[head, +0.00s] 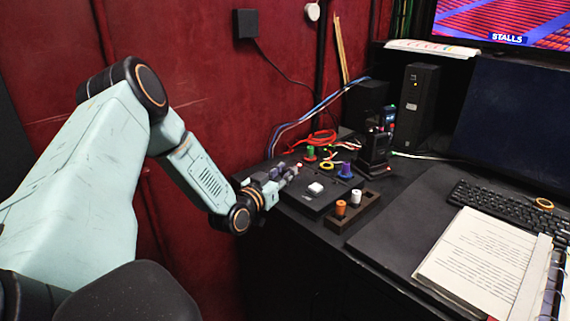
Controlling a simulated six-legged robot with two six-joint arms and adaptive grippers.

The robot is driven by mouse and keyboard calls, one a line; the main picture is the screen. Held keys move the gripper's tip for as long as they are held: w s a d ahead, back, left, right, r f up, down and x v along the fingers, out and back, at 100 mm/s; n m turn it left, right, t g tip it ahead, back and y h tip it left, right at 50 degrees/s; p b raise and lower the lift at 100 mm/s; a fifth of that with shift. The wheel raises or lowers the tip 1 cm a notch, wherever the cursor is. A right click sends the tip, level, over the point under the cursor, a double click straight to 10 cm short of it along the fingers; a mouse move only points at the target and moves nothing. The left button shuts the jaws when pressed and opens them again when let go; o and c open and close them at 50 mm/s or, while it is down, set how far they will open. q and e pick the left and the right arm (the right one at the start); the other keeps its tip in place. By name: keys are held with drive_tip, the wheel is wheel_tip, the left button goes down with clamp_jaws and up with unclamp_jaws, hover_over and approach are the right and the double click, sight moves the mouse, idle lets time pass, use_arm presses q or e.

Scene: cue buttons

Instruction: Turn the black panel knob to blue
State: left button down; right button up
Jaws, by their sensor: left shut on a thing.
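My left gripper (283,174) reaches in from the left, low over the left end of a dark panel box (307,202). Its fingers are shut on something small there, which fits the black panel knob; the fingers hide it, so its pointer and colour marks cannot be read. A small red-tipped piece shows right beside the fingertips. My right gripper is out of view.
A wooden block (354,212) with orange and white pegs stands to the right. Cables, a keyboard (497,206) and an open binder (482,262) lie farther off.

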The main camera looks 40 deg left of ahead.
use_arm(q)
drive_tip(key=h, duration=0.1)
drive_tip(key=m+h+p, duration=0.1)
drive_tip(key=shift+a+r+m+h, duration=0.1)
drive_tip(key=shift+a+m+h, duration=0.15)
drive_tip(key=shift+m+h, duration=0.05)
drive_tip(key=shift+a+m+h, duration=0.1)
drive_tip(key=shift+m+h, duration=0.7)
drive_tip(key=shift+h, duration=0.4)
drive_tip(key=m+h, duration=0.2)
drive_tip(key=h, duration=0.1)
drive_tip(key=shift+a+g, duration=0.1)
drive_tip(key=shift+g, duration=0.2)
drive_tip(key=shift+m+g+h, duration=0.4)
drive_tip(key=shift+m+h, duration=0.5)
drive_tip(key=shift+h, duration=0.5)
drive_tip(key=shift+w+h, duration=0.1)
drive_tip(key=shift+h, duration=0.2)
drive_tip(key=c, duration=1.1)
unclamp_jaws()
drive_tip(key=shift+o, duration=0.2)
